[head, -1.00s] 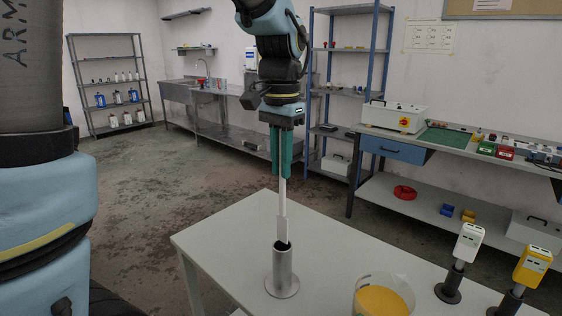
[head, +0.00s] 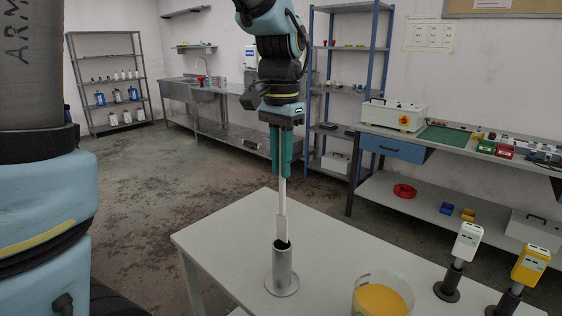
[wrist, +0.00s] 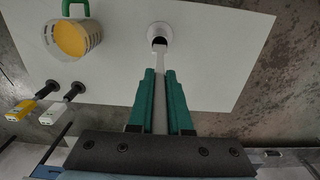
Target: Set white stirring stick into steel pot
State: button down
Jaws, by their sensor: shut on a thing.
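The white stirring stick (head: 282,205) hangs upright in my gripper (head: 282,168). The gripper's green fingers are shut on its upper part. The stick's flat lower end is at the mouth of the steel pot (head: 281,268), a narrow tube on a round foot on the white table. Whether the tip is inside the rim or just behind it is hard to tell. In the wrist view the stick (wrist: 160,85) runs from between the green fingers (wrist: 160,75) to the pot's dark opening (wrist: 160,32).
A clear beaker of orange liquid (head: 382,296) stands right of the pot on the white table (head: 340,240). A white-headed tool (head: 466,242) and a yellow-headed tool (head: 530,264) stand in dark holders farther right. The table's left part around the pot is clear.

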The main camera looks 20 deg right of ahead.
aim_at(281, 216)
jog(key=shift+f, duration=0.35)
jog(key=shift+f+b, duration=0.5)
jog(key=shift+f, duration=0.25)
dwell(0.3)
jog(key=shift+f+b, duration=1.15)
jog(key=shift+f, duration=0.95)
jog(key=shift+f+b, duration=1.15)
jog(key=shift+f, duration=0.85)
jog(key=shift+f+b, duration=0.85)
jog(key=shift+f, duration=0.4)
